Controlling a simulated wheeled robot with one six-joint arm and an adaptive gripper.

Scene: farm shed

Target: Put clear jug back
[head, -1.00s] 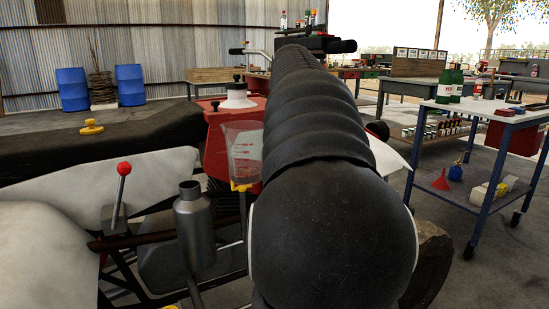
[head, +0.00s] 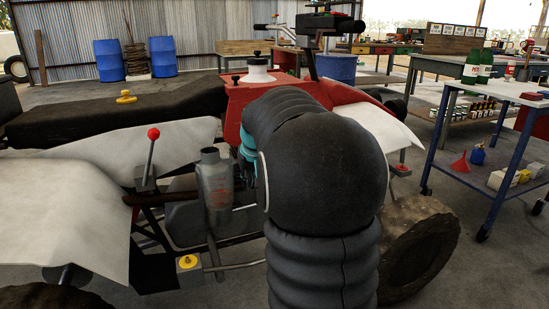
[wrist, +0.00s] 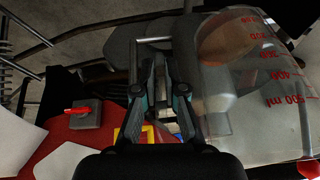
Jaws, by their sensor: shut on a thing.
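The clear jug, with red measuring marks, fills the right side of the wrist view (wrist: 268,112). My arm hides most of the gripper there.
A red and white quad bike with a red-knobbed lever (head: 153,134) stands close around my arm. A blue-legged trolley (head: 530,98) with bottles is at right; its lower shelf holds a red funnel (head: 459,162). Floor shows between bike and trolley.

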